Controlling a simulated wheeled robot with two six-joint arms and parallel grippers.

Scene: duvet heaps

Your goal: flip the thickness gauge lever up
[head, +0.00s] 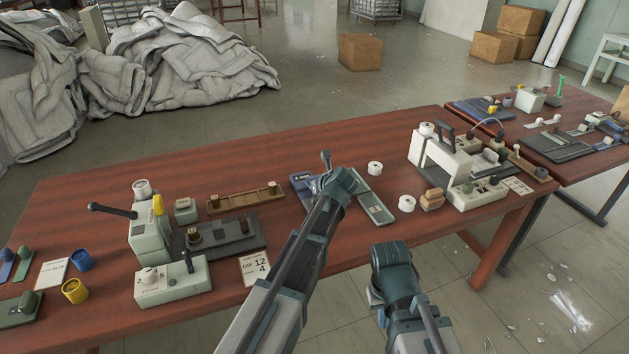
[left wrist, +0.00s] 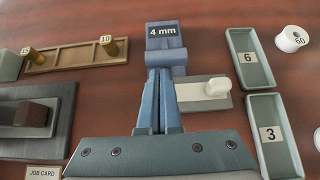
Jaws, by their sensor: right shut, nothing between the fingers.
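The blue thickness gauge (left wrist: 165,58) shows its "4 mm" face in the left wrist view, with a grey plate and a pale rounded knob (left wrist: 215,87) to its right. In the head view the gauge (head: 300,180) is partly hidden behind my left arm. My left gripper (left wrist: 158,76) has its fingers together, their tips over the near side of the gauge; I cannot tell whether they touch it. I cannot make out which part is the lever. My right gripper (head: 376,298) is shut and empty, off the table's front edge.
Trays marked 6 (left wrist: 254,58) and 3 (left wrist: 275,134) lie right of the gauge, with white spools (head: 407,203) beyond. A wooden rack (head: 243,198) with brass weights is left of it. A device with a black lever (head: 112,210) and a white press (head: 440,160) flank them.

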